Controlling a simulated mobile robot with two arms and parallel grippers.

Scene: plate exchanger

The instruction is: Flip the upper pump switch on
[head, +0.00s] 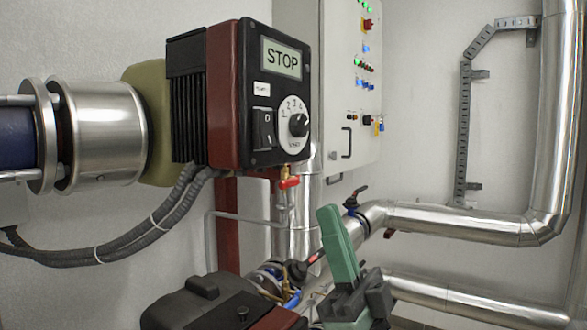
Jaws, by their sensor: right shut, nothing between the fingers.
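The upper pump (223,95) is a dark red and black unit at the upper middle of the head view. Its front panel has a display (282,59) reading STOP. The black rocker switch (263,128) is at the lower left of the panel, left of a white numbered dial (294,127). My right gripper (331,216) has green fingers pointing up and is shut with nothing in it. In the picture it is below and to the right of the switch, apart from the panel. My left gripper is not in view.
A grey control cabinet (345,90) with lights and buttons stands behind the pump. Metal-clad pipes (460,222) run along the right. A red-handled valve (289,183) sits below the pump. A dark lower pump (190,308) is at the bottom. Grey hoses (140,243) hang at left.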

